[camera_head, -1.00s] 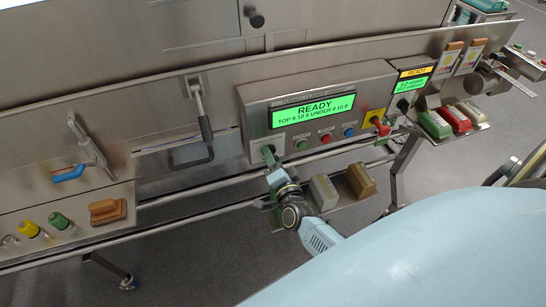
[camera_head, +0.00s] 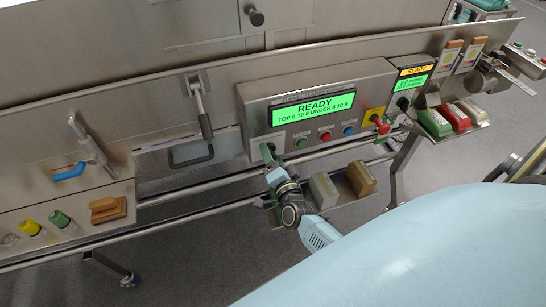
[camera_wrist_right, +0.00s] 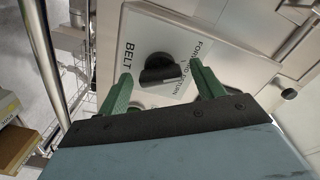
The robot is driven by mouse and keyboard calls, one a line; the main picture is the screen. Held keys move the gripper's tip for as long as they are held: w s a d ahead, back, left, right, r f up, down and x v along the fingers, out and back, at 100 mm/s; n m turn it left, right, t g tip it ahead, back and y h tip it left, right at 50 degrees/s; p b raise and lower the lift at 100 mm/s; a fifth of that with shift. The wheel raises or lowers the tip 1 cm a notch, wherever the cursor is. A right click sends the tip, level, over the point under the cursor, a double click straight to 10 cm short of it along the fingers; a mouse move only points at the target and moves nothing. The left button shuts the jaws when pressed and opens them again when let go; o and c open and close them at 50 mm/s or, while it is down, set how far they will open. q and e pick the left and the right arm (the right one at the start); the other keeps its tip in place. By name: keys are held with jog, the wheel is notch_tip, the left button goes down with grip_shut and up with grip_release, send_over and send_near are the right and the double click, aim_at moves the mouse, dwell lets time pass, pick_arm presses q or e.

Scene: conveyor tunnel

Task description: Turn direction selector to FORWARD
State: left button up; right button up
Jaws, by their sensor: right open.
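The direction selector (camera_wrist_right: 155,66) is a black knob on a pale plate marked BELT, FORWARD and RETURN in the right wrist view. My right gripper (camera_wrist_right: 161,73) is open, with one green finger on each side of the knob and visible gaps between. In the head view my right gripper (camera_head: 268,154) is at the left end of the control panel (camera_head: 256,107) and hides the selector there. I cannot tell which label the knob points to. My left gripper is not in view.
A black-handled lever (camera_head: 205,126) hangs to the left. A rail (camera_head: 215,186) runs below the panel, near a shelf with two blocks (camera_head: 361,179).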

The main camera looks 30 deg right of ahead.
jog(key=v, duration=1.3)
jog(key=shift+s+b, duration=0.2)
jog(key=shift+b, duration=0.15)
